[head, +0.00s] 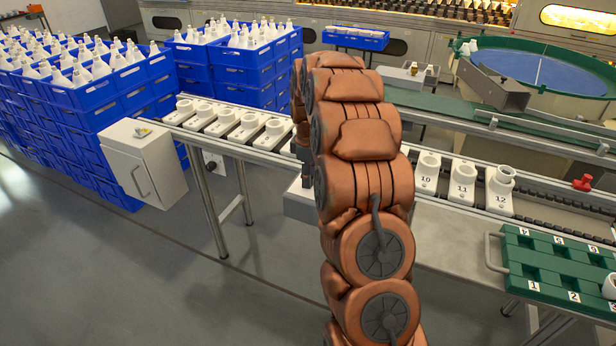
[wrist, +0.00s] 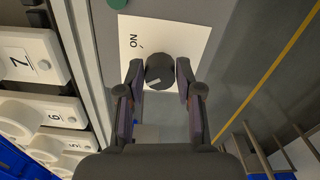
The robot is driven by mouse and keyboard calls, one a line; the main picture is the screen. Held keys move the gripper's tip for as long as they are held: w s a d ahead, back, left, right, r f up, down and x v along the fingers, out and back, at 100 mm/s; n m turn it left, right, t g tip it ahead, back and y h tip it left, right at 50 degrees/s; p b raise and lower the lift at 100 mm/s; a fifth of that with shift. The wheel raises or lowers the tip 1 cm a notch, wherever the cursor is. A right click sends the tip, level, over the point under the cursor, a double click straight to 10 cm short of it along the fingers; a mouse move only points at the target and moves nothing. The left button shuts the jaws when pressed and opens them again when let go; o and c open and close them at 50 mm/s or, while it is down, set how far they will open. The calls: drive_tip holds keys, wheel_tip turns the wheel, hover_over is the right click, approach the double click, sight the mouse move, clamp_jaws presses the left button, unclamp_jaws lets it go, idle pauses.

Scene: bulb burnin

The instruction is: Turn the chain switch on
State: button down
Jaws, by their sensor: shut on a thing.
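The chain switch (wrist: 159,68) is a dark round knob on a white plate (wrist: 182,40) marked "ON" in the wrist view. A short tick is beside the "ON" lettering. A pale pointer mark shows on the knob's lower part, away from the "ON" tick. My gripper (wrist: 159,78) has one finger on each side of the knob and is shut on it. In the head view my arm hides the knob and most of my gripper.
Numbered white sockets (wrist: 25,60) line the conveyor at the left of the wrist view. A green button (wrist: 117,3) is above the plate. In the head view, blue crates of bulbs (head: 85,95) stand left and a green numbered tray (head: 520,240) lies right.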

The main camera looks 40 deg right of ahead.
drive_tip(key=shift+f, duration=0.1)
drive_tip(key=m+b, duration=0.1)
drive_tip(key=m, duration=0.2)
drive_tip(key=m+b, duration=0.1)
drive_tip(key=m, duration=0.2)
drive_tip(key=shift+m, duration=0.4)
drive_tip(key=m+b, duration=0.1)
drive_tip(key=m, duration=0.5)
drive_tip(key=shift+m, duration=0.4)
drive_tip(key=c, duration=0.8)
unclamp_jaws()
drive_tip(key=shift+o, duration=0.2)
wheel_tip(320, 180, up, 12)
